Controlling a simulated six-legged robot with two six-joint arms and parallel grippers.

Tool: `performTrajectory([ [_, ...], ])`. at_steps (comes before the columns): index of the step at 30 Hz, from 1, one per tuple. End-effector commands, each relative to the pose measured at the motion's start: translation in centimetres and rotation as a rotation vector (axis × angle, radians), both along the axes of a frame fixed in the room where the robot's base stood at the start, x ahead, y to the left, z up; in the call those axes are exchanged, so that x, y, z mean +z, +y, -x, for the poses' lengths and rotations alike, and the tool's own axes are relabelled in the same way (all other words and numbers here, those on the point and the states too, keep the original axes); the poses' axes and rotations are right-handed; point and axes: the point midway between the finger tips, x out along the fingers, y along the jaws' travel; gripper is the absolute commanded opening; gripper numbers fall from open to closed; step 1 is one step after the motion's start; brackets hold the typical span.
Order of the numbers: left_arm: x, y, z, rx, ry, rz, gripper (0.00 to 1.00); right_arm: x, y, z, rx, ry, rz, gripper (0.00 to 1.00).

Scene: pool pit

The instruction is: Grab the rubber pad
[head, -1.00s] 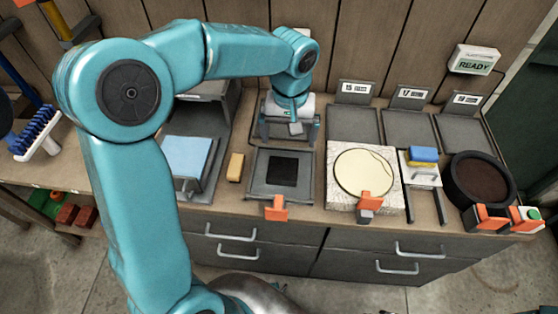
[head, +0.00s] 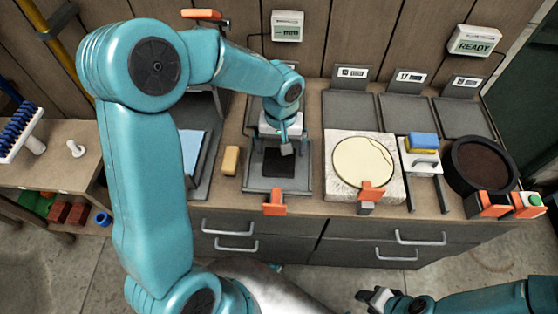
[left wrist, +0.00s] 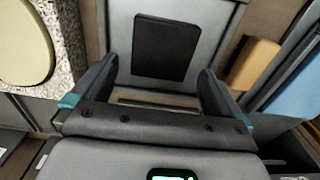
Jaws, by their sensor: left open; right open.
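The rubber pad, seemingly the flat black square (head: 278,164), lies on a grey metal plate (head: 300,180) on the bench. It also shows in the left wrist view as a black rectangle (left wrist: 161,48). My left gripper (head: 287,148) is above the pad's far edge. In the left wrist view its two dark fingers (left wrist: 153,88) are spread apart with nothing between them, and the whole pad lies beyond the tips. My right gripper (head: 380,298) is low at the bottom of the head view, open and empty, away from the bench top.
A tan block (head: 231,160) sits just left of the plate, with a blue slab (head: 192,150) farther left. An orange clamp (head: 274,201) is at the plate's front edge. Right of it are a speckled block with a cream disc (head: 360,160), a blue-and-yellow sponge (head: 422,143) and a dark round pan (head: 480,168).

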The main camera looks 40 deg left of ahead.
Motion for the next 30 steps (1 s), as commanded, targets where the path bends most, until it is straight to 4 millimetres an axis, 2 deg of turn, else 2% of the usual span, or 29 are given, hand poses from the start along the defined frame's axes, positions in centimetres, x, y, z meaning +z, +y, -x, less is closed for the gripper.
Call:
performTrajectory([
  [9,-4.5,0.2,0.4,-0.001,0.003,0.001,1.0,0.1,0.0,0.0,0.0,0.0,0.0,0.43],
  [12,-5.2,0.3,0.4,0.0,0.003,0.002,1.0,0.1,0.0,0.0,0.0,0.0,0.0,0.43],
  [18,-5.2,0.2,0.3,0.0,0.0,0.001,1.0,0.1,0.0,0.0,0.0,0.0,0.0,0.43],
  [19,-5.2,0.2,0.3,0.0,0.0,0.001,0.97,0.1,0.0,0.0,0.0,0.0,0.0,0.43],
  [23,-5.2,0.2,0.3,0.0,0.0,0.001,0.54,0.1,0.0,0.0,0.0,0.0,0.0,0.43],
  [30,-5.2,0.3,0.3,0.0,-0.001,0.001,0.53,0.1,0.0,0.0,0.0,0.0,0.0,0.43],
])
